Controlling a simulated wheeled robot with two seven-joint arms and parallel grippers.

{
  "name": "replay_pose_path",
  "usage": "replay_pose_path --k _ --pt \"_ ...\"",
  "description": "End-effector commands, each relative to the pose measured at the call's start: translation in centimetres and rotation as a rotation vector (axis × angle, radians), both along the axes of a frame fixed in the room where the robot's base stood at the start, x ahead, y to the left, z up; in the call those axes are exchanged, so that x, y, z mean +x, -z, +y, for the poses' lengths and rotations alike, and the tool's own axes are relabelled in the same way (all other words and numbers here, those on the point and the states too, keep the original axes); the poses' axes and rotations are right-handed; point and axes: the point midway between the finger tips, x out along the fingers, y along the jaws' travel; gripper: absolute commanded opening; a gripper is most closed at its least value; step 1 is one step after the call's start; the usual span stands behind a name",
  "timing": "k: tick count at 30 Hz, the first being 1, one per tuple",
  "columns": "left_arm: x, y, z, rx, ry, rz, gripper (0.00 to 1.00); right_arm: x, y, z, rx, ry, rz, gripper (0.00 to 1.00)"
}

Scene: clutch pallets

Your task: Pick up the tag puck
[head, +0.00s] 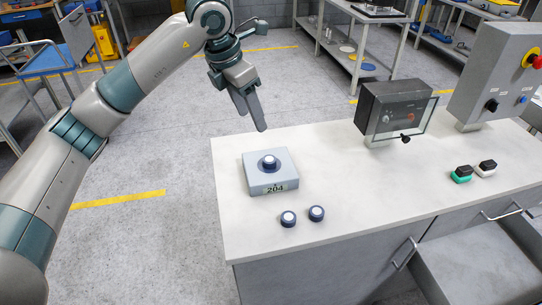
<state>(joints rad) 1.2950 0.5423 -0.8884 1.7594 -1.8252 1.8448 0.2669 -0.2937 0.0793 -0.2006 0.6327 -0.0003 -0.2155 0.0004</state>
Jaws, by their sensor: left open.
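Three small dark blue pucks with pale tops show in the head view. One puck (269,162) sits on top of a grey-blue box (257,181) labelled 204, near the left end of the white counter (335,165). Two more stand upright on the counter in front of the box, a left puck (288,219) and a right puck (316,213). I cannot tell which one is the tag puck. My left gripper (251,119) is open and empty, pointing down above and behind the box, apart from every puck. My right gripper is out of view.
A dark box with a clear front (394,110) and a grey control box with a red button (498,75) stand at the back right. A green-based block (461,175) and a white-based block (486,168) lie right. The middle of the counter is clear.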

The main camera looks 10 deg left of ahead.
Motion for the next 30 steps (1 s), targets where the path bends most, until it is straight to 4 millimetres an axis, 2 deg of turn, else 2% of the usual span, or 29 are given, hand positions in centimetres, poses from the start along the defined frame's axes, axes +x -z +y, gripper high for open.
replay_pose_path --k 9,14,20,30 --pt "0.0 0.1 0.0 0.000 -0.001 0.002 0.53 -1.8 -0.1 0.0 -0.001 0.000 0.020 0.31" --pt "0.2 1.1 -0.2 0.000 -0.001 0.003 0.53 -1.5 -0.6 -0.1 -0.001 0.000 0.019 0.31" --pt "0.8 3.9 -0.9 -0.001 -0.001 0.005 0.53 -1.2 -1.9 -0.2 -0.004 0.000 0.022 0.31" --pt "2.0 9.6 -2.1 -0.001 -0.001 0.005 0.53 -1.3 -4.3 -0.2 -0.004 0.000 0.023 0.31"
